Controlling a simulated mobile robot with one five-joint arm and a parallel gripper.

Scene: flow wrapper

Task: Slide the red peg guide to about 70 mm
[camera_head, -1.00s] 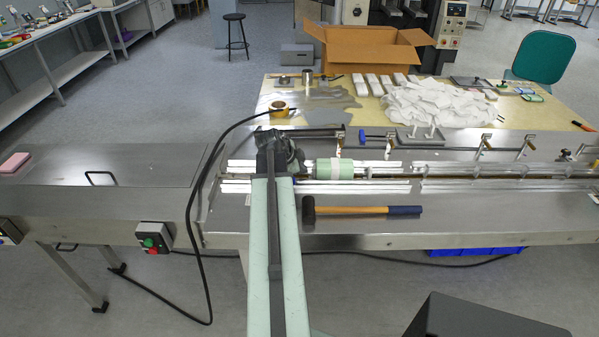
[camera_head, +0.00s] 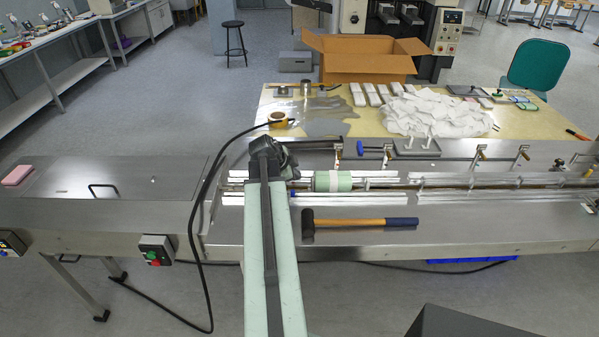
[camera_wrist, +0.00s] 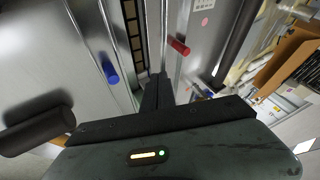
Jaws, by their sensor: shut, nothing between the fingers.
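The red peg (camera_wrist: 180,46) shows in the wrist view, sticking up beside a bright metal rail, just right of and beyond my fingertips. My gripper (camera_wrist: 157,84) is shut and empty, with a visible gap between it and the red peg. A blue peg (camera_wrist: 110,72) stands on the other side of the channel, left of my fingers. In the head view my gripper's end (camera_head: 268,150) is over the left part of the wrapper's rails, and its fingers are hidden behind the wrist. I cannot make out the red peg in the head view.
A mallet (camera_head: 360,223) lies on the steel deck, right of my arm. A black cable (camera_head: 205,210) loops at left. Several clamps and a blue handle (camera_head: 360,148) stand along the far rail.

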